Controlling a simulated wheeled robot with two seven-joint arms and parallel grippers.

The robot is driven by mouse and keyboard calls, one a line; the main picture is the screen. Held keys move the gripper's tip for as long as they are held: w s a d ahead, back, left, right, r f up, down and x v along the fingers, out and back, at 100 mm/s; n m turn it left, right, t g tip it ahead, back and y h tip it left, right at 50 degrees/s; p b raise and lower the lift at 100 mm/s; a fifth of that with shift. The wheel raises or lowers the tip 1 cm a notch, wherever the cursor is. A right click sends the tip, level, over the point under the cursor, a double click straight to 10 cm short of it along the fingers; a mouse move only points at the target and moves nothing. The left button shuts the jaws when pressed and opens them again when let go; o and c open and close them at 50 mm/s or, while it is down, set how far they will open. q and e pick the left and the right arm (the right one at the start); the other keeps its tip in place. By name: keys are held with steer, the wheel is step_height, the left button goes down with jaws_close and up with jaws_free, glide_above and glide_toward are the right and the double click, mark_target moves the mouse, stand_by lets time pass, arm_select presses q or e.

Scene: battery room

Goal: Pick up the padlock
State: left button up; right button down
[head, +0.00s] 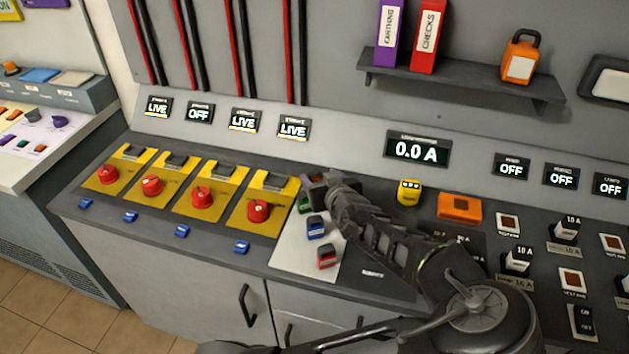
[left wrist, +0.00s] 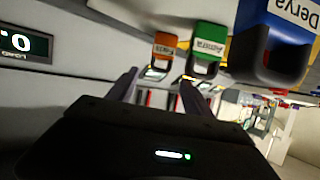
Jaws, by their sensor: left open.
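Several small named padlocks stand on a pale board (head: 290,262) on the sloping bench. The red padlock (head: 326,256) and blue padlock (head: 317,228) show clearly; the green padlock (head: 304,203) is partly behind my left gripper (head: 316,186). In the left wrist view an orange padlock (left wrist: 165,46), the green padlock (left wrist: 205,53) and the blue padlock (left wrist: 274,48) show close up. My left gripper (left wrist: 160,84) is open and empty, its fingers pointing toward the orange and green ones. The orange one is hidden in the head view. My right gripper is not in view.
Yellow panels with red rotary switches (head: 258,210) line the bench on the left. A larger orange padlock (head: 521,62) and binders (head: 427,38) stand on a wall shelf (head: 460,86). A yellow object (head: 408,192) and an orange block (head: 460,207) sit to the right.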

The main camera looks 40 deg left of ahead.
mark_target(316, 173)
arm_select(q)
steer(key=x, duration=0.4)
steer(key=shift+f+p, duration=0.15)
steer(key=shift+p, duration=0.15)
jaws_close()
stand_by(0.7)
